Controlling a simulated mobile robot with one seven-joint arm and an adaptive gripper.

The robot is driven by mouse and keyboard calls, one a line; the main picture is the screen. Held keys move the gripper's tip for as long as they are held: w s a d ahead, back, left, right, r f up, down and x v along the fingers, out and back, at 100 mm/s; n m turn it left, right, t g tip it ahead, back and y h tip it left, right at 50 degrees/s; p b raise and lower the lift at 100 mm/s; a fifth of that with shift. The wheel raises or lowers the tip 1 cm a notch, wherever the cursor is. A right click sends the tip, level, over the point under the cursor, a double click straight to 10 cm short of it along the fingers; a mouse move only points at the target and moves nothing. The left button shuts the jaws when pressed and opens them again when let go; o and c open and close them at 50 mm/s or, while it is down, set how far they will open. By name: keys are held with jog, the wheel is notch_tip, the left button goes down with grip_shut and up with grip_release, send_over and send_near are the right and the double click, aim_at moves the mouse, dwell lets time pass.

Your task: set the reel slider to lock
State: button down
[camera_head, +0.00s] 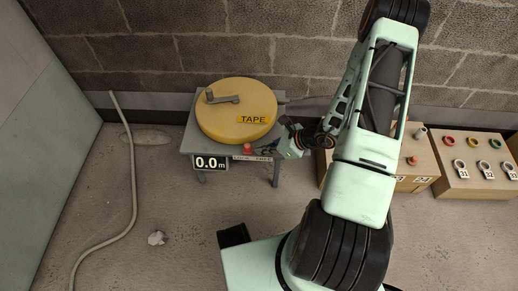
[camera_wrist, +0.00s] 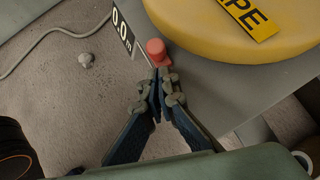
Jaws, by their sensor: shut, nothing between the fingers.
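The yellow reel (camera_head: 232,112) labelled TAPE, with a grey crank on top, sits on a small grey stand (camera_head: 190,138). The red slider knob (camera_head: 247,149) is at the stand's front edge, beside the 0.0 m display (camera_head: 210,163) and above a small label strip whose words I cannot read fully. My gripper (camera_head: 268,150) is just right of the knob. In the wrist view the red knob (camera_wrist: 156,47) stands right at the tips of my gripper (camera_wrist: 159,72). The fingers are shut with nothing between them. I cannot tell whether they touch the knob.
Wooden boxes with numbered tags and coloured rings (camera_head: 470,160) stand at the right. A pale conduit (camera_head: 133,190) lies along the floor at left, near a small crumpled lump (camera_head: 158,238). A stone wall (camera_head: 200,40) rises behind the stand. The floor left of the stand is mostly clear.

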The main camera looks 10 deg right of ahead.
jog(key=d+f+p+v, duration=0.1)
jog(key=p+v, duration=0.2)
jog(key=v, duration=0.8)
jog(key=shift+s, duration=0.4)
jog(key=shift+d, duration=0.1)
